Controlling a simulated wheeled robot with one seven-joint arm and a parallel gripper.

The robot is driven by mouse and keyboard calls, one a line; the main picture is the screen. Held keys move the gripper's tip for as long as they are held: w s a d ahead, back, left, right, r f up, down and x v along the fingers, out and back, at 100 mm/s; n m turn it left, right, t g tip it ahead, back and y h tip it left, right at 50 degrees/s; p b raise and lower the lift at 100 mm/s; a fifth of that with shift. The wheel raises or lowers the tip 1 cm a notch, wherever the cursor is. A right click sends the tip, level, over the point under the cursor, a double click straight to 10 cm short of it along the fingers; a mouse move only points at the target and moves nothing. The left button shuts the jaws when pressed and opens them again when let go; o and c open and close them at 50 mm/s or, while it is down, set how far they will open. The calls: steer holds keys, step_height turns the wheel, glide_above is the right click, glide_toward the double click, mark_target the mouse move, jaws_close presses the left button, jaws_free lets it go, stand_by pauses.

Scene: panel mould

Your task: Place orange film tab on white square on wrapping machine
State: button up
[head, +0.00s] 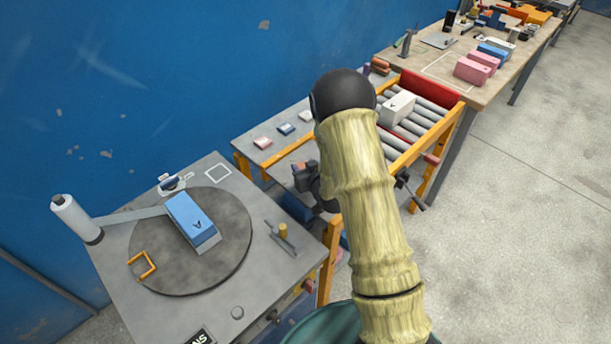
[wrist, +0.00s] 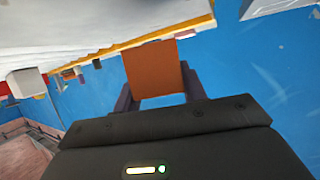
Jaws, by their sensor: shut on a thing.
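The orange film tab (wrist: 155,68) is a flat orange square held between the two dark fingers of my gripper (wrist: 158,88) in the wrist view. In the head view my gripper (head: 304,176) is partly hidden by my own arm, and it is over the shelf area right of the wrapping machine. The wrapping machine (head: 135,300) is the grey table at left with a round dark turntable (head: 225,255). The white square (head: 218,171) is an outline near the machine's back right corner, with nothing on it. My gripper is to its right, apart from it.
A blue-topped box (head: 190,215) stands on the turntable, with a film roll (head: 74,218) on a post at left. An upright tan-topped tool (head: 283,232) stands near the machine's right edge. A roller conveyor (head: 435,110) and workbench (head: 515,60) lie beyond my arm.

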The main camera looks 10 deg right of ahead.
steer(key=shift+f, duration=2.1)
steer(key=shift+f, duration=0.1)
steer(key=o, duration=1)
